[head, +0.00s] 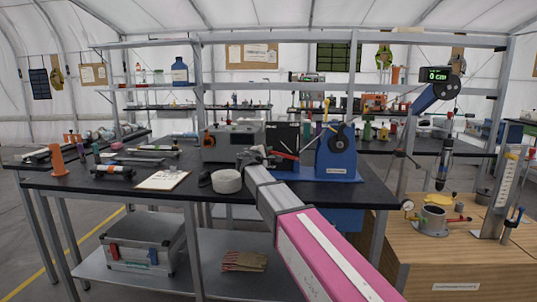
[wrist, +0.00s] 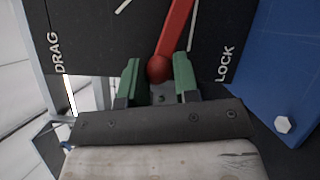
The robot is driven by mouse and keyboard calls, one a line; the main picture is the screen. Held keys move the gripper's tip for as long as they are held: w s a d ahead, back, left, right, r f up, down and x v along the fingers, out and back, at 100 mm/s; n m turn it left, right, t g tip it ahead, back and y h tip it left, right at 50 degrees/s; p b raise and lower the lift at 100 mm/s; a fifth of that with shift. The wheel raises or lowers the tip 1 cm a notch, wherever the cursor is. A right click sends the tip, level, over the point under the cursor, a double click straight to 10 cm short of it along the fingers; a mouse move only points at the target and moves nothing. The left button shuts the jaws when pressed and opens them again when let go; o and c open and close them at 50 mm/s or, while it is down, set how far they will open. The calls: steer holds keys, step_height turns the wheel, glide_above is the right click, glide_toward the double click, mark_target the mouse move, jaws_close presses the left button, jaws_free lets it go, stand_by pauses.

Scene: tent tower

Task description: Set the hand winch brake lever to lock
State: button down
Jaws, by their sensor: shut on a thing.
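The hand winch (head: 336,158) is a blue unit on the bench in the head view, with a black panel (head: 283,135) at its left. In the wrist view the panel (wrist: 90,50) reads DRAG at left and LOCK at right, each with a white tick mark. The red brake lever (wrist: 177,25) ends in a red ball knob (wrist: 158,69) and lies between the marks, nearer the LOCK one. My gripper (wrist: 157,72) has its green fingers either side of the knob, shut on it. In the head view my gripper (head: 254,156) is small at the panel's lower left.
A white roll (head: 226,181) and a clipboard (head: 163,179) lie on the black bench left of my arm. A grey instrument box (head: 230,142) stands behind my gripper. The winch's blue side (wrist: 285,70) with a bolt is close at right in the wrist view.

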steer(key=c, duration=0.9)
jaws_free()
steer(key=shift+s, duration=0.1)
steer(key=shift+v, duration=3.6)
